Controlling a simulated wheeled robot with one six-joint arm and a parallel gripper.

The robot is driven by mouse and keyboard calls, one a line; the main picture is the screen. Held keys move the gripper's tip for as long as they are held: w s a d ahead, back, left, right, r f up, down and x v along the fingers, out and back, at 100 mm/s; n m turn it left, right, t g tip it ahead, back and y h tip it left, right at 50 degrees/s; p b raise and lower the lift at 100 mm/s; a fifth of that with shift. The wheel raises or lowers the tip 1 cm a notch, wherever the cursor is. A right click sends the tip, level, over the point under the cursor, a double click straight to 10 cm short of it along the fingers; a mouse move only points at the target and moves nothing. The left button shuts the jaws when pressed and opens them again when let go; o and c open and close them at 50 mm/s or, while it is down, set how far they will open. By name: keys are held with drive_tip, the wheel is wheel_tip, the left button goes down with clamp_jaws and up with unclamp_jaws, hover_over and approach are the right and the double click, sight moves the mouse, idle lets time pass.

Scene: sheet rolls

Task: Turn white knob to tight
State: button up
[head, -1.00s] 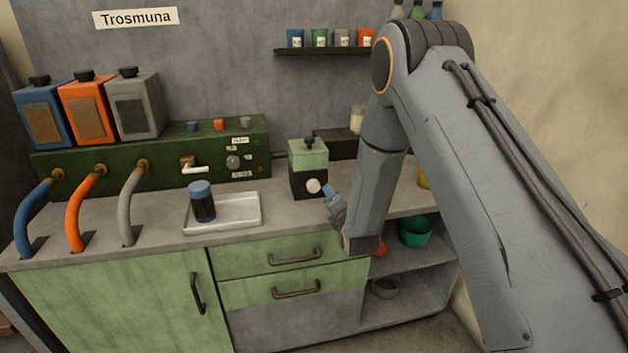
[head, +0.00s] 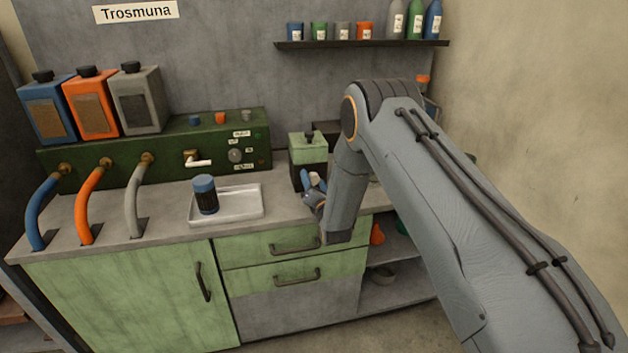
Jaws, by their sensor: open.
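A small machine (head: 308,153) with a pale green top and dark base stands on the counter, right of centre. The white knob on its front is hidden now behind my gripper (head: 311,180). My gripper has blue fingertips, is open, and is right in front of the machine's lower front. I cannot tell whether the fingers are around the knob or touching it.
A white tray (head: 250,206) with a dark blue-capped jar (head: 205,194) is to the left. A shelf (head: 360,44) with small cups and bottles hangs above.

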drive_tip(key=shift+w, duration=0.2)
drive_tip(key=shift+c, duration=0.5)
drive_tip(key=c, duration=1)
drive_tip(key=shift+o, duration=0.2)
